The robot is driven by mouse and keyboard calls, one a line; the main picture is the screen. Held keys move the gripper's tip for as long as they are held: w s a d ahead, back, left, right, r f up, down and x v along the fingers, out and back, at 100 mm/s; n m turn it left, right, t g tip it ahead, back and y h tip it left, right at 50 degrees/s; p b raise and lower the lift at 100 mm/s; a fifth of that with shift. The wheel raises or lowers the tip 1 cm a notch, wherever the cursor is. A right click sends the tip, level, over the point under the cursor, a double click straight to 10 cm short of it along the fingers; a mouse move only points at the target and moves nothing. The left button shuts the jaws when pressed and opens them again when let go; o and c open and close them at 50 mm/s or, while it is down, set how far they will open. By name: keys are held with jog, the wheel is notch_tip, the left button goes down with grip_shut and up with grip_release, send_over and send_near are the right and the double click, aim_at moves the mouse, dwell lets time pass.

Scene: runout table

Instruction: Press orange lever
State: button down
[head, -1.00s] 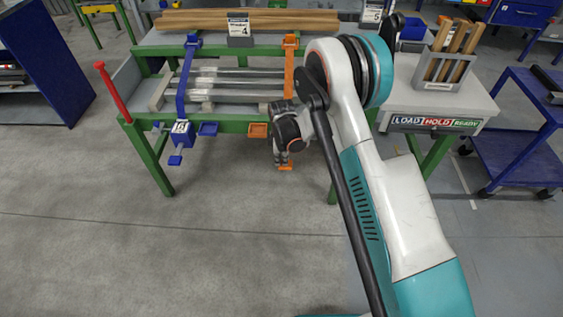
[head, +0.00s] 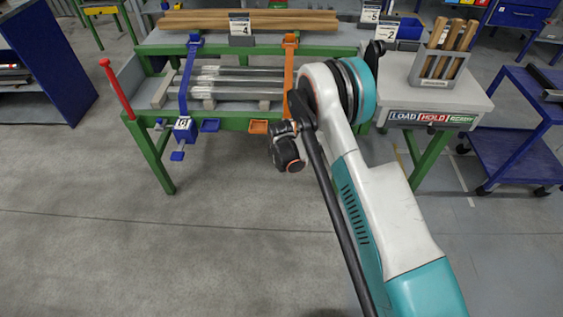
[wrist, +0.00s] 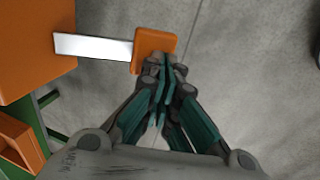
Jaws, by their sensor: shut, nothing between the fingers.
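The orange lever shows in the wrist view as a flat orange paddle (wrist: 152,43) on a bright metal bar, which comes out of an orange block (wrist: 30,45). My gripper (wrist: 166,63) is shut and empty. Its fingertips overlap the lower right edge of the paddle in that view; I cannot tell whether they touch it. In the head view an orange strap (head: 290,62) crosses the metal bars on the green-framed table (head: 235,124). There my wrist hides the orange lever and the fingers.
A blue strap (head: 184,78) with its own blue lever (head: 177,156) stands to the left. A red handle (head: 116,88) rises at the table's left end. An orange tray (head: 258,126) sticks out from the front rail. Open floor lies in front.

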jog(key=shift+f, duration=0.5)
dwell(0.3)
jog(key=shift+r, duration=0.15)
jog(key=s+r+p, duration=0.4)
jog(key=s+r, duration=0.3)
jog(key=r, duration=0.4)
jog(key=shift+s+r+p, duration=0.15)
jog(key=shift+r+p, duration=0.1)
jog(key=shift+p, duration=0.1)
jog(key=shift+a, duration=0.1)
